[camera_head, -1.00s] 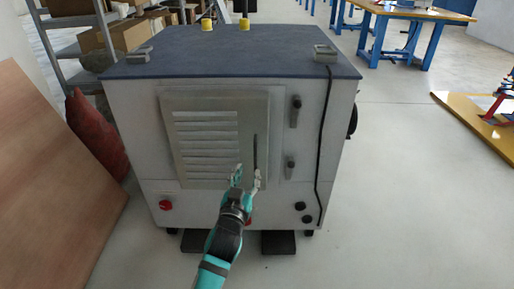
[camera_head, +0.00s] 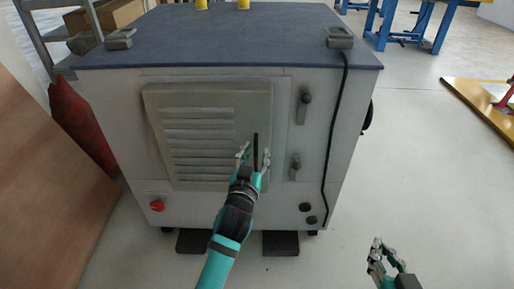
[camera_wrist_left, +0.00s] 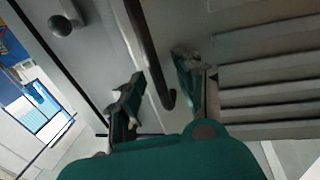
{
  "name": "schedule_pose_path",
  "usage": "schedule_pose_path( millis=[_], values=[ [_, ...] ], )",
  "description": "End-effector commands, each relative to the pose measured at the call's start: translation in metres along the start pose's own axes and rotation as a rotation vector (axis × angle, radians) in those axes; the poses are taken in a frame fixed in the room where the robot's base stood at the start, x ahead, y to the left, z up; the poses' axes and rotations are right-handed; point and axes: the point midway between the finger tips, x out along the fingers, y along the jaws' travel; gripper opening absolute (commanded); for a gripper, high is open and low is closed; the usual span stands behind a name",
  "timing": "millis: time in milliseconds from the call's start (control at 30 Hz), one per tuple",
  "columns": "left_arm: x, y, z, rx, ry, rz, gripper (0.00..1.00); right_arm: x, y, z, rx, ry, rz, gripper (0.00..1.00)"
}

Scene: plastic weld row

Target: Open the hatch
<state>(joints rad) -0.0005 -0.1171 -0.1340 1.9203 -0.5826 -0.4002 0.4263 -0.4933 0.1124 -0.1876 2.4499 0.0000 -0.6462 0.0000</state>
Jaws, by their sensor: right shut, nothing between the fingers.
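The hatch (camera_head: 172,162) is a grey louvred panel on the front of a cabinet with a dark blue top. It stands slightly proud of the front; I cannot tell whether it is ajar. Its black vertical bar handle (camera_head: 256,140) is near the hatch's right side. My left gripper (camera_head: 254,156) is open at the handle's lower part. In the left wrist view the handle (camera_wrist_left: 146,50) runs between the two spread fingers, with gaps on both sides. My right gripper (camera_head: 381,250) is shut and empty, low at the right, apart from the cabinet.
Two latches (camera_head: 304,105) sit right of the hatch. A black cable (camera_head: 334,130) hangs down the cabinet's right front. A red knob (camera_head: 157,205) is at lower left. A brown board (camera_head: 45,190) and red sack (camera_head: 80,125) stand left. Floor on the right is largely clear.

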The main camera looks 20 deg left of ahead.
Motion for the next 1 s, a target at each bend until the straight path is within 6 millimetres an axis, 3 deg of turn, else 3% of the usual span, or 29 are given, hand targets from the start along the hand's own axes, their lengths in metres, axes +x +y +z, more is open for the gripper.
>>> schedule_pose_path(
  millis=[367,667,1000],
  values=[
    [-0.0008,0.0008,-0.0001,0.0,0.0,-0.001,0.34,0.0006,-0.0006,-0.0043,0.0,0.023,-0.001,0.0],
    [-0.0007,0.0007,-0.0002,0.0,0.0,-0.001,0.0,0.0007,-0.0005,-0.0041,0.0,0.023,-0.001,0.0],
    [-0.0006,0.0008,-0.0003,-0.001,0.0,-0.001,0.0,0.0007,-0.0005,-0.0039,0.0,0.021,-0.001,0.0]
  ],
)
